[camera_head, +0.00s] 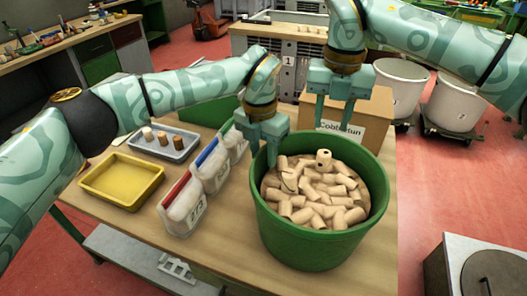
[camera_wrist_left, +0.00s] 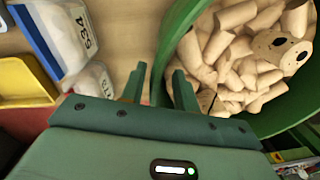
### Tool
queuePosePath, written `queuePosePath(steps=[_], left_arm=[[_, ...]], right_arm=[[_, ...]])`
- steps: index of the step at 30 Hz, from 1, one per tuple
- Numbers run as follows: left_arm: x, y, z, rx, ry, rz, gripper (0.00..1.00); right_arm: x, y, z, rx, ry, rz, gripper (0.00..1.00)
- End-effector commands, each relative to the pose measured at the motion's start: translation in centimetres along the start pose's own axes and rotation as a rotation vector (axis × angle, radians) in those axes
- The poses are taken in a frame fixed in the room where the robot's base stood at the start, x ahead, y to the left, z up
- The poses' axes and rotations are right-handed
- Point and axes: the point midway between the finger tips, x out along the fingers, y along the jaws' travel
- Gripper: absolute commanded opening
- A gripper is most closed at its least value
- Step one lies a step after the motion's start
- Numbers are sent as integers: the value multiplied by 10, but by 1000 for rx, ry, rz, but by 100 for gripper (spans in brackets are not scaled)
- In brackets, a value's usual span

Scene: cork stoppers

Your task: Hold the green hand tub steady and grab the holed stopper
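The green hand tub (camera_head: 310,250) stands on the wooden table, filled with pale cork stoppers. Its rim also shows in the left wrist view (camera_wrist_left: 178,30). The holed stopper (camera_head: 323,159) lies on top of the heap toward the back; two dark holes show on it in the left wrist view (camera_wrist_left: 280,50). My left gripper (camera_head: 267,150) is at the tub's left back rim. In the left wrist view its fingers (camera_wrist_left: 158,88) stand apart, one on each side of the tub wall. My right gripper (camera_head: 332,126) is open and empty above the back of the tub, higher than the holed stopper.
A cardboard box (camera_head: 372,118) stands behind the tub. Left of the tub are labelled clear bins (camera_head: 183,207), a yellow tray (camera_head: 122,182) and a grey tray (camera_head: 165,143) with a few stoppers. The table's front edge is close to the tub.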

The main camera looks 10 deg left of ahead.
Motion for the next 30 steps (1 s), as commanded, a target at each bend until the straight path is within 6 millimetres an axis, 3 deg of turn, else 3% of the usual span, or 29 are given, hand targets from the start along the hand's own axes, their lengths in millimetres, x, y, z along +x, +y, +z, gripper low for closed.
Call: queuePosePath(steps=[8, 11, 30], left_arm=[[1, 0, 0, 0, 0, 0, 28], [1, 0, 0, 0, 0, 0, 0], [0, 0, 0, -1, 0, 0, 0]], right_arm=[[0, 0, 0, 0, 0, 0, 36], [0, 0, 0, 0, 0, 0, 36], [0, 0, 0, 0, 0, 0, 36]])
